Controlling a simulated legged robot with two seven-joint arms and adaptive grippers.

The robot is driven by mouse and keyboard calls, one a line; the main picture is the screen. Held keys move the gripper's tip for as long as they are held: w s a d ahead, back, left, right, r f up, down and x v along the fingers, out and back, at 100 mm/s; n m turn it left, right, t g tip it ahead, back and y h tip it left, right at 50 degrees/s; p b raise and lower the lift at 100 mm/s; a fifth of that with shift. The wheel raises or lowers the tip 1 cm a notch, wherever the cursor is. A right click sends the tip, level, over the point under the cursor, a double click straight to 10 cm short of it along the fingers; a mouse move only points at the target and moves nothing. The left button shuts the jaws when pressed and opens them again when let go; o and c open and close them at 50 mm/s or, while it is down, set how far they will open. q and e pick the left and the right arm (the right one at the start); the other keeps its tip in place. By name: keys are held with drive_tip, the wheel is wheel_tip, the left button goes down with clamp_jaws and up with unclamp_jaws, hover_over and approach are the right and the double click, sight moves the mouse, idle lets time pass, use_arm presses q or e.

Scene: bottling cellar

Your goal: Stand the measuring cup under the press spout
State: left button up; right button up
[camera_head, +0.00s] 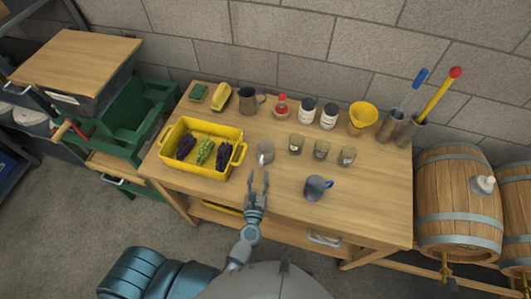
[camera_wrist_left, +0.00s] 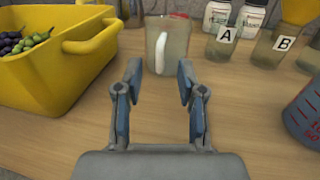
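The measuring cup (camera_head: 314,190), grey-blue with red markings and a blue handle, stands upright near the front of the wooden table. It also shows, cut off, at the right edge of the left wrist view (camera_wrist_left: 305,112). My left gripper (camera_head: 259,178) is open and empty at the table's front edge, left of and apart from the cup. In the left wrist view its fingers (camera_wrist_left: 158,78) point toward a clear mug (camera_wrist_left: 174,40) with a pale handle, with a gap between. That mug (camera_head: 265,152) stands just beyond the fingertips. I cannot make out a press spout. My right gripper is not in view.
A yellow crate (camera_head: 203,170) of grapes stands left of the gripper. Lettered glasses (camera_head: 320,149), jars, a dark jug (camera_head: 250,101) and a yellow funnel (camera_head: 362,116) stand behind. Barrels (camera_head: 457,205) are at right, a green unit (camera_head: 122,110) at left. The table's front right is clear.

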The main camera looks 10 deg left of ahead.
sight(264, 155)
use_arm(q)
drive_tip(key=w, duration=0.4)
drive_tip(key=w+a, duration=0.1)
drive_tip(key=shift+w+f+p, duration=0.35)
drive_tip(key=shift+w+p, duration=0.05)
drive_tip(key=shift+s+d, duration=0.1)
clamp_jaws()
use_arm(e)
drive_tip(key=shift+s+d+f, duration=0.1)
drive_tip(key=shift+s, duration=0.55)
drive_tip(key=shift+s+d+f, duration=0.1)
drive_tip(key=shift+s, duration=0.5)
